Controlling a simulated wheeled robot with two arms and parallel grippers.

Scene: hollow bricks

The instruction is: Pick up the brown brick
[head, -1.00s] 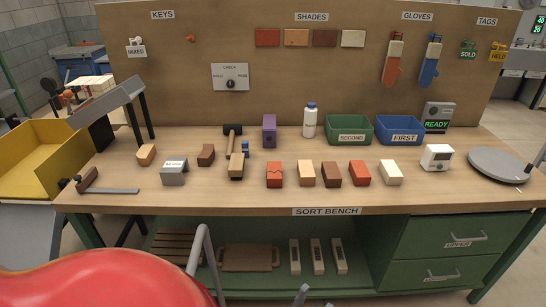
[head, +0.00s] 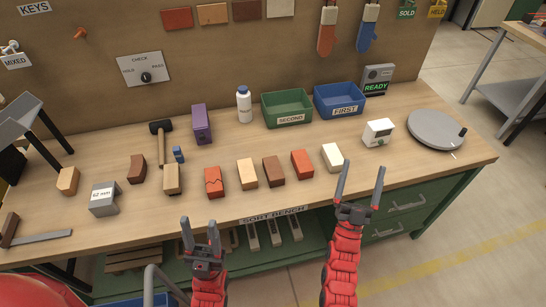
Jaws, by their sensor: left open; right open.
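A brown brick (head: 273,171) stands on the bench in the front row, between a tan brick (head: 247,174) and a red-orange brick (head: 302,164). Another dark brown block (head: 137,169) stands further left, near the mallet. My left gripper (head: 200,225) is open and empty, in front of the bench edge, left of and nearer than the brown brick in the row. My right gripper (head: 362,170) is open and empty, with its fingers pointing up at the bench's front edge, to the right of the row. Neither gripper touches a brick.
A cracked red brick (head: 213,182) and a cream brick (head: 333,157) also stand in the row. Behind are a purple block (head: 202,125), white bottle (head: 244,104), green SECOND bin (head: 287,109) and blue FIRST bin (head: 339,100). A white device (head: 378,133) and grey disc (head: 436,130) stand right.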

